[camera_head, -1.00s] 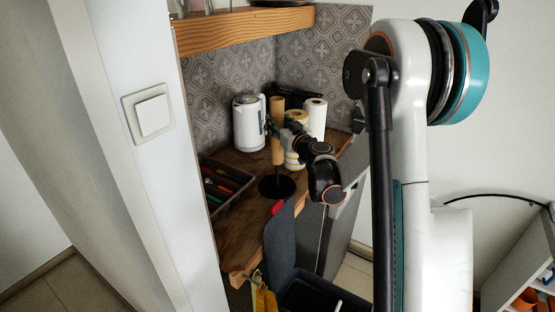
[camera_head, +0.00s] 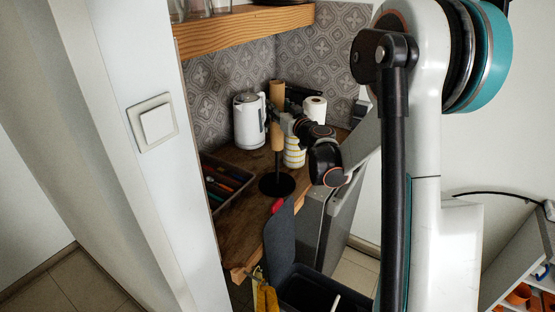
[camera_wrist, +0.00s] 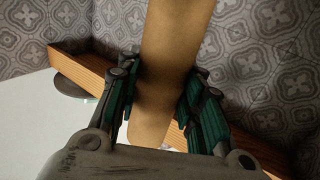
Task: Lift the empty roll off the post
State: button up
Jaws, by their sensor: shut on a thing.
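The empty roll (camera_head: 277,139) is a brown cardboard tube, upright on the slim black post (camera_head: 277,164). The lower part of the post shows beneath the roll, above its round black base (camera_head: 277,185) on the wooden counter. The upper part of the post is hidden, seemingly inside the tube. My gripper (camera_head: 275,118) is shut on the roll, reaching it from the right. In the wrist view the roll (camera_wrist: 170,45) stands between both fingers of my gripper (camera_wrist: 160,95), slightly tilted in the picture.
A white kettle (camera_head: 248,122) stands close left of the roll. A white paper roll (camera_head: 315,107) and a yellow-striped container (camera_head: 294,155) stand to the right. A utensil tray (camera_head: 225,183) lies at the counter's left. A wooden shelf (camera_head: 245,30) hangs above.

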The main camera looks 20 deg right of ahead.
notch_tip(320, 180, up, 19)
jog(key=p, duration=1.1)
jog(key=shift+r, duration=0.15)
dwell(0.9)
jog(key=s+d, duration=0.5)
jog(key=s, duration=0.3)
jog(key=shift+s+d, duration=0.25)
dwell(0.5)
jog(key=shift+b, duration=0.3)
